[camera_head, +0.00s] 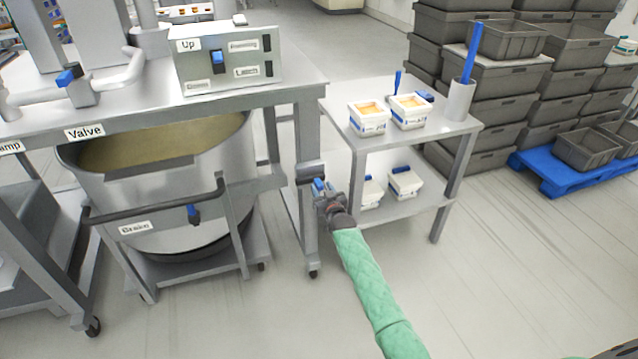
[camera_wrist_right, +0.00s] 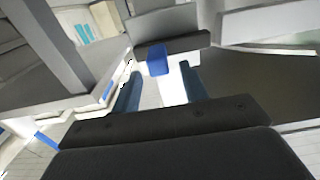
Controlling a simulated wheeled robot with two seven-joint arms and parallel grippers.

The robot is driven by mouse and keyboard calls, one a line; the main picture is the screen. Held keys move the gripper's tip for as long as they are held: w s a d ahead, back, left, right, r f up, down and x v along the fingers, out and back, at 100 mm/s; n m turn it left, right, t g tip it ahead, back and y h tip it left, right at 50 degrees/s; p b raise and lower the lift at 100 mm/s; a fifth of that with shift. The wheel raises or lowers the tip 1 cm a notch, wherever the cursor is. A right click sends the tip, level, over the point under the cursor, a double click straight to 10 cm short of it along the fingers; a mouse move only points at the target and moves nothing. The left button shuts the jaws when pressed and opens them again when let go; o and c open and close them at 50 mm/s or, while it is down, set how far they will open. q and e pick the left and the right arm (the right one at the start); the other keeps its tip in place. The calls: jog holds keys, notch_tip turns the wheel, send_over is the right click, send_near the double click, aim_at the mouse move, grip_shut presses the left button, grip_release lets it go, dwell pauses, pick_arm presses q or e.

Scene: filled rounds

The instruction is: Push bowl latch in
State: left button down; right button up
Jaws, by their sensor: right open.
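The latch (camera_wrist_right: 157,60) shows in the right wrist view as a blue block below a dark grey rounded housing (camera_wrist_right: 172,47). In the head view the grey housing (camera_head: 309,170) sits beside the table leg, right of the large steel bowl (camera_head: 150,205). My right gripper (camera_head: 322,187) is just below and in front of the housing. In the wrist view the right gripper (camera_wrist_right: 159,88) is open, its two blue fingers apart with the blue latch seen between and beyond them. Contact cannot be told. My left gripper is not in view.
A steel table (camera_head: 300,85) with a control box (camera_head: 226,62) stands above the bowl. A side table (camera_head: 440,128) with tubs stands close right of the gripper. Grey crates (camera_head: 480,75) are stacked behind. The floor in front is clear.

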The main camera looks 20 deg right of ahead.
jog(key=shift+w, duration=1.75)
jog(key=shift+a, duration=0.1)
grip_shut()
